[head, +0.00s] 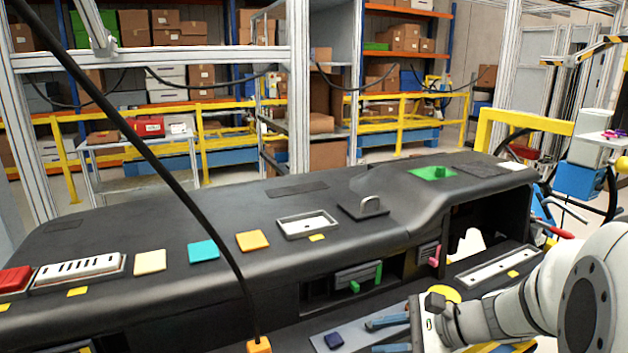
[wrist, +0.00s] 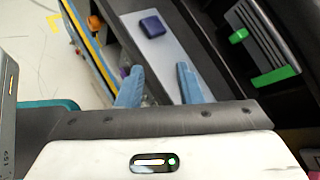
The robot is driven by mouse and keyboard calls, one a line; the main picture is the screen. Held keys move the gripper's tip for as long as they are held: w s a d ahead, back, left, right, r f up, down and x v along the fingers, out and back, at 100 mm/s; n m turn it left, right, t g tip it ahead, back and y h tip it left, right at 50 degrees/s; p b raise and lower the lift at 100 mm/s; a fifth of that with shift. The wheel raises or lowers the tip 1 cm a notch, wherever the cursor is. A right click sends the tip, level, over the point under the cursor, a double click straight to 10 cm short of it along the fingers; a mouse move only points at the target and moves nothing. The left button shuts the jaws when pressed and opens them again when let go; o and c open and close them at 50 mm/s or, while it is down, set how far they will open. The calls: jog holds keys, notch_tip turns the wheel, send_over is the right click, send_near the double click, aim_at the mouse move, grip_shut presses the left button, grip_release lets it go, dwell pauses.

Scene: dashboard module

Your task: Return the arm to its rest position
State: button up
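My gripper (head: 375,336) is at the lower right of the head view, low in front of the dashboard module (head: 330,265). Its two blue fingers point left and stand apart with nothing between them. In the wrist view my gripper (wrist: 158,78) also shows open and empty. A small dark blue block (head: 333,340) lies on a grey strip ahead of the fingertips; it also shows in the wrist view (wrist: 152,26). The fingers do not touch the block. My white arm reaches in from the right edge.
A black cable (head: 170,180) hangs across the module to an orange piece (head: 259,345). A slot unit with green tabs (head: 358,277) sits in the front recess, close to the gripper. Space above the module looks mostly free.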

jog(key=s+d+n+g+h, duration=0.1)
jog(key=s+n+g+h, duration=0.1)
jog(key=s+n+h, duration=0.8)
jog(key=shift+s+d+f+n+h, duration=0.3)
jog(key=shift+s+n, duration=0.35)
jog(key=shift+n, duration=2.75)
jog(key=shift+o, duration=0.4)
